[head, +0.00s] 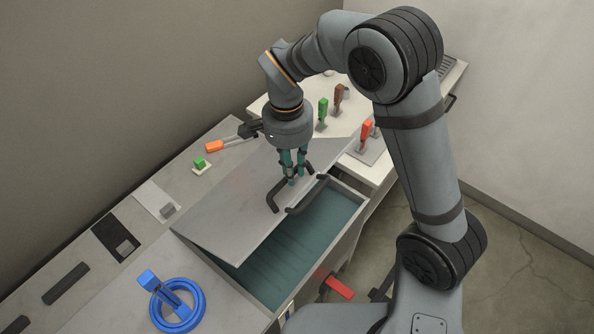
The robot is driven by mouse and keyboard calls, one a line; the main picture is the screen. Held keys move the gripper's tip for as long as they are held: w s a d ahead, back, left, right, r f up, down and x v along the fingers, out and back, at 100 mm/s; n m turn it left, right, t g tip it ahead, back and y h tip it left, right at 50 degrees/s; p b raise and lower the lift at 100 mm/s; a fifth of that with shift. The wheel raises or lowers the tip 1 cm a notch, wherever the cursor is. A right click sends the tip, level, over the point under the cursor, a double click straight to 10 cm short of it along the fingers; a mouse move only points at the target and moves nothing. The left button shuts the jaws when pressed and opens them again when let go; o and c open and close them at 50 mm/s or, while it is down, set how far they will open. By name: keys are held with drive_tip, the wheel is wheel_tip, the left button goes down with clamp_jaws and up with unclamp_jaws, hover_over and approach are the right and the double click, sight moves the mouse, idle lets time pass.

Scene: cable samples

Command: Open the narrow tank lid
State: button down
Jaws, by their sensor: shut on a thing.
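The narrow tank (347,232) stands in the middle of the head view, with teal liquid (290,255) showing inside. Its lid (232,208) is a flat grey plate. It is tilted, with its right edge raised off the tank, so a wide opening shows on the right and near side. A dark bar handle (274,200) is on top of the lid. My gripper (291,180) points down with its teal fingers shut on the lid handle; the exact contact is partly hidden by the fingers. A second dark bar handle (307,199) shows close by, near the lid's right edge.
A blue ring-shaped fixture (178,306) stands at the near left. An orange-handled tool (217,146) and a green block (200,163) lie on the left counter. Green (322,112), brown (339,97) and red (366,131) handles stand behind. A red lever (339,287) sticks out at the tank's front.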

drive_tip(key=shift+w+a, duration=0.15)
drive_tip(key=shift+a, duration=0.1)
drive_tip(key=c, duration=2)
unclamp_jaws()
drive_tip(key=o, duration=0.4)
drive_tip(key=shift+w+a+f, duration=0.15)
drive_tip(key=shift+a, duration=0.05)
drive_tip(key=shift+o, duration=0.2)
drive_tip(key=shift+d, duration=0.1)
wheel_tip(320, 180, up, 12)
drive_tip(key=shift+w, duration=0.15)
